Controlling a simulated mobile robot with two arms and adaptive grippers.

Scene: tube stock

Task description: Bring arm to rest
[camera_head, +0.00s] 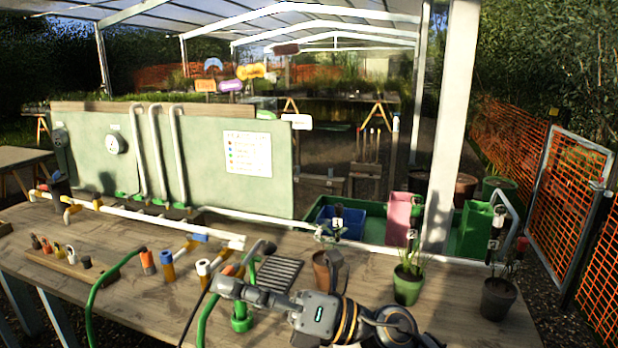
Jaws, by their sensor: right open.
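My right arm comes in from the bottom right, low over the front of the wooden table (130,305). My right gripper (236,288) is open and points left, close to a green upright hose piece (241,320). I see nothing held in it, though its far finger is hard to make out. Several short capped tubes stand to its left, among them an orange-topped one (147,262), a blue-topped one (167,266) and a white one (203,270). My left gripper is not in view.
A brown pot (325,272), a green pot with a plant (408,286) and a dark pot (497,298) stand along the right side. White pipes (130,213) cross the table before a pale green panel (215,155). A dark grate (281,273) lies behind my gripper.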

